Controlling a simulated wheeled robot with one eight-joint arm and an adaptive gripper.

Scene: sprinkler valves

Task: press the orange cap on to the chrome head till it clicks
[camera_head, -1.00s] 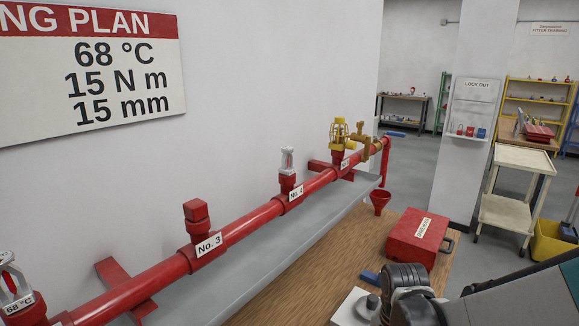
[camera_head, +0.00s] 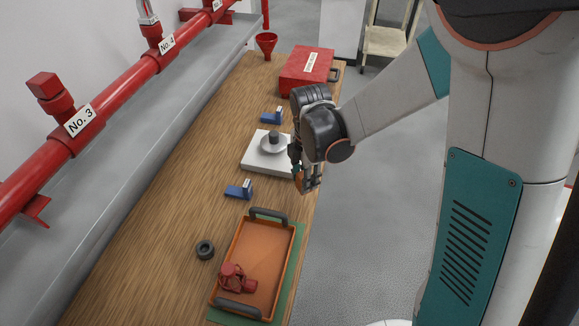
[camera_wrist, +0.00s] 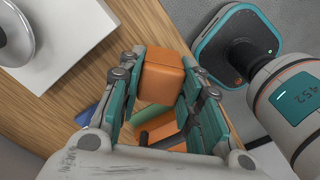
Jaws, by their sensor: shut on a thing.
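My gripper (camera_head: 307,183) is above the right edge of the wooden bench, beside the white block. In the wrist view its teal-padded fingers are shut on a boxy orange cap (camera_wrist: 163,77). Only a small bit of the cap (camera_head: 299,182) shows in the head view. The chrome head (camera_head: 146,10) stands upright on the red pipe at No. 4, cut by the top edge of the head view. It is far from my gripper.
A white block (camera_head: 254,160) carries a grey dished piece (camera_head: 274,145). An orange tray (camera_head: 262,255) holds a red fitting (camera_head: 236,277). Blue pieces (camera_head: 239,190), a black ring (camera_head: 204,250), a red box (camera_head: 304,70) and a red funnel (camera_head: 266,44) stand on the bench.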

